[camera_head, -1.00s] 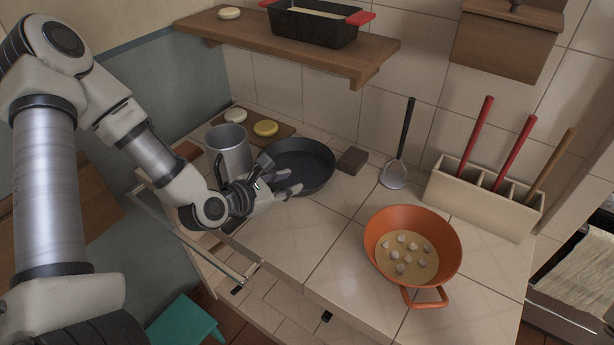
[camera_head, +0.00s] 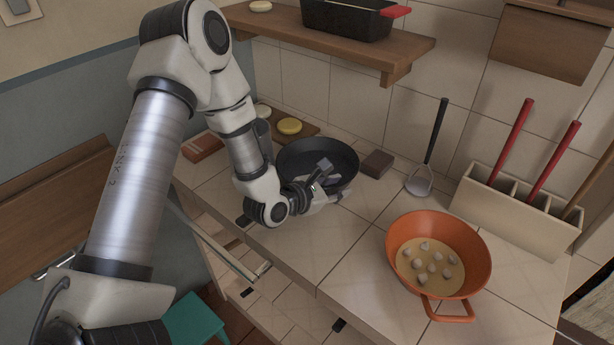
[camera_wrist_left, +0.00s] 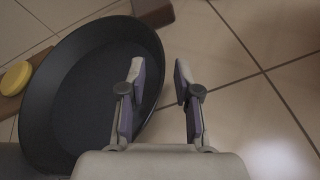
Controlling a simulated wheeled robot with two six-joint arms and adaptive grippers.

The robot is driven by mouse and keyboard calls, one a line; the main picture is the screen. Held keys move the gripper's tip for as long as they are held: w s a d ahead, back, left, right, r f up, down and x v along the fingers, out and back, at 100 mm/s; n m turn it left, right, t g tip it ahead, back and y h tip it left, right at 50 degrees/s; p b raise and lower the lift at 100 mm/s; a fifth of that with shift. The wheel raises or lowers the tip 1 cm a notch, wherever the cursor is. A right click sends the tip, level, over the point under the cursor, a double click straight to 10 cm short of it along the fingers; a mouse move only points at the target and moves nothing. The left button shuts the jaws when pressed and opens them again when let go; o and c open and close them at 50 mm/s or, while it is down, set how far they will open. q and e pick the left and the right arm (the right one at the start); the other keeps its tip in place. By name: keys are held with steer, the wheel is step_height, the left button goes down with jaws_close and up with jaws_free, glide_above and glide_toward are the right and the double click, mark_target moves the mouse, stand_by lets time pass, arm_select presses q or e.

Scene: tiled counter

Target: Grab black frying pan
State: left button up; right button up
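The black frying pan (camera_head: 300,155) stands on the tiled counter below the wooden shelf. In the left wrist view the pan (camera_wrist_left: 75,100) fills the left side. My left gripper (camera_head: 332,182) is at the pan's near right edge, with its fingers apart. In the left wrist view my left gripper (camera_wrist_left: 158,72) has one finger over the pan's inside and the other over the tiles outside it, the rim lying between them. I cannot tell how far above the rim the fingers are. My right gripper is not in view.
An orange pan (camera_head: 397,235) with pale pieces stands at the right front. The shelf (camera_head: 395,52) overhangs the back.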

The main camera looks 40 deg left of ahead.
arm_select(q)
steer(key=shift+w+f, duration=0.1)
steer(key=shift+w, duration=0.1)
steer(key=shift+s, duration=0.15)
steer(key=shift+c, duration=1)
steer(key=shift+a, duration=0.1)
jaws_close()
steer(key=shift+r, duration=0.2)
